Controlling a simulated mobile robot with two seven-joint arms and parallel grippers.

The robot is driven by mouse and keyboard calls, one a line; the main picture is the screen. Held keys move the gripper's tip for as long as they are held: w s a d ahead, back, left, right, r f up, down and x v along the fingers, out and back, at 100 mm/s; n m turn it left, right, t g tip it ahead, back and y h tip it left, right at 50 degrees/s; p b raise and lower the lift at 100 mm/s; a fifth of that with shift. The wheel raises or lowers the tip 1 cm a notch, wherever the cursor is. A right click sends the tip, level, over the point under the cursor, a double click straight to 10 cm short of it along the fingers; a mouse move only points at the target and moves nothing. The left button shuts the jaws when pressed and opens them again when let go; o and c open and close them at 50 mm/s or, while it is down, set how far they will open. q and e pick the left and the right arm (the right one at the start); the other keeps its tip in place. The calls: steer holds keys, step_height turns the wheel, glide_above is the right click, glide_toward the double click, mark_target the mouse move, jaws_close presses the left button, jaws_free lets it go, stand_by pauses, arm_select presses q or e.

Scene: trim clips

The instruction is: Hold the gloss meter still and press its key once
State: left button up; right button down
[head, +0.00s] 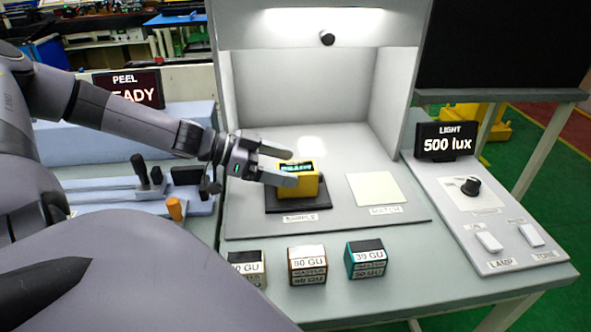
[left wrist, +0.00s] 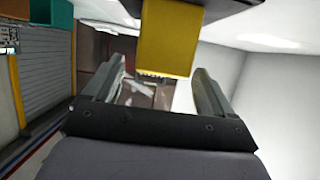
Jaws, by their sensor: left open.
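The gloss meter (head: 309,184) is a small yellow block with a dark, lit display on top. It stands on a black pad (head: 283,203) in the light booth. My left gripper (head: 291,168) comes in from the left, open, one finger across the meter's near side and the other toward its far side. In the left wrist view the yellow meter (left wrist: 165,45) shows between and beyond the open fingers (left wrist: 160,72), with a gap visible beside it. The meter's key cannot be made out. My right gripper is not in view.
A pale square (head: 374,188) lies right of the meter. A control panel (head: 482,215) with a knob and two switches is at right. A bench with tools (head: 150,185) is at left.

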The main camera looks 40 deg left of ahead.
mark_target(292, 168)
arm_select(q)
steer(key=shift+b+x, duration=0.65)
steer(key=shift+x, duration=0.45)
steer(key=shift+w+d+f+b, duration=0.2)
steer(key=shift+w+d+b, duration=0.15)
steer(key=shift+w+b, duration=0.05)
steer(key=c, duration=1.2)
stand_by(0.4)
